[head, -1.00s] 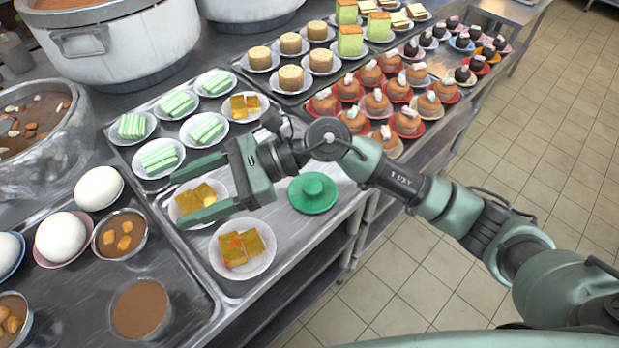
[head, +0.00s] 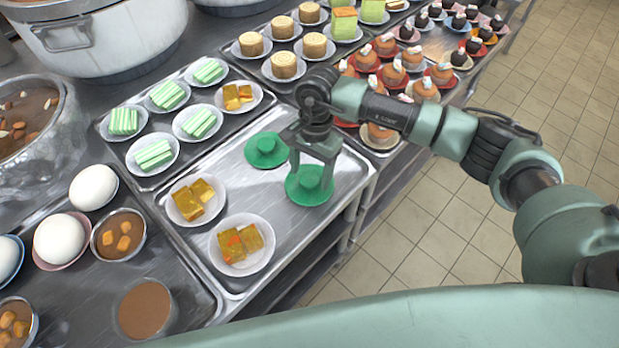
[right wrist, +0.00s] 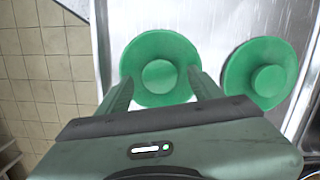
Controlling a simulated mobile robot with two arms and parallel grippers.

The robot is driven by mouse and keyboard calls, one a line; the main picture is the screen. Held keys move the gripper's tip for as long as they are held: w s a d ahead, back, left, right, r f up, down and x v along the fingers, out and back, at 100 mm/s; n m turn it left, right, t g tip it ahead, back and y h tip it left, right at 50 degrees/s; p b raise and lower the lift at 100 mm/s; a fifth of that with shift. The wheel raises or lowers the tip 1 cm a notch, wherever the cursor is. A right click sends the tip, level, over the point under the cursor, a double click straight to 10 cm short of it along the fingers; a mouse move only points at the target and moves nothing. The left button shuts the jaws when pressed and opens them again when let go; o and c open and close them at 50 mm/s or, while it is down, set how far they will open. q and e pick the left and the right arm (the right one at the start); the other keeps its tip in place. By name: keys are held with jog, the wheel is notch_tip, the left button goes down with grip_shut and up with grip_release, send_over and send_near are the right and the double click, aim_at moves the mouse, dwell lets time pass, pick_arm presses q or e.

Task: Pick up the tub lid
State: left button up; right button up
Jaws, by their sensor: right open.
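Two round green lids with raised knobs lie on the metal tray (head: 345,178). The nearer lid (head: 300,193) is under my right gripper (head: 311,178), which points down at it. The farther lid (head: 266,152) lies to its upper left and is clear of the gripper. In the right wrist view the nearer lid (right wrist: 160,50) shows between the two open fingers (right wrist: 160,92), its knob centred between them. The farther lid (right wrist: 262,55) is to the right there. I cannot tell whether the fingertips touch the lid. My left gripper is not in view.
Plates of amber jelly squares (head: 242,243) sit left of the lids on the same tray. Green-striped cakes (head: 154,155) are on the tray behind. Small cakes (head: 395,72) crowd the counter at the back right. The tray's right end has bare metal.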

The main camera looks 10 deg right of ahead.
jog(key=shift+s+a+f, duration=0.1)
jog(key=shift+f, duration=0.6)
jog(key=c, duration=1.4)
